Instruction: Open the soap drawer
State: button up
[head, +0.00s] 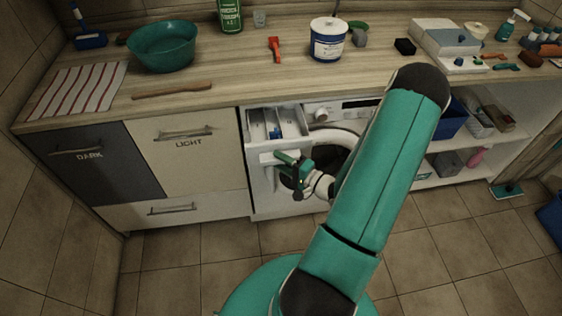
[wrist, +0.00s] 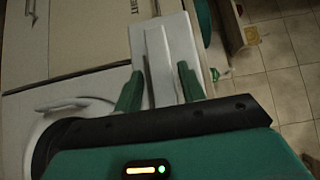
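The soap drawer (head: 267,157) is at the upper left of the white washing machine (head: 262,195). It stands pulled out, with its inner compartments (head: 292,123) and something blue showing from above. My gripper (head: 284,166) is at the drawer's front in the head view. In the wrist view the two green fingers of my gripper (wrist: 160,90) are spread apart. A white upright ridge on the drawer front (wrist: 158,62) lies between them, with gaps visible at the sides. I cannot tell whether either finger touches it. My arm covers much of the machine's right side.
The wooden counter (head: 200,100) runs above the machine, with a teal bowl (head: 163,48) and a white-and-blue tub (head: 328,42) on it. Cabinets marked LIGHT (head: 190,165) and DARK (head: 80,165) stand left. The tiled floor (head: 190,250) in front is clear.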

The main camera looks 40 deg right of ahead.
jog(key=s+d, duration=0.2)
jog(key=s, duration=1.1)
jog(key=shift+s+d, duration=0.2)
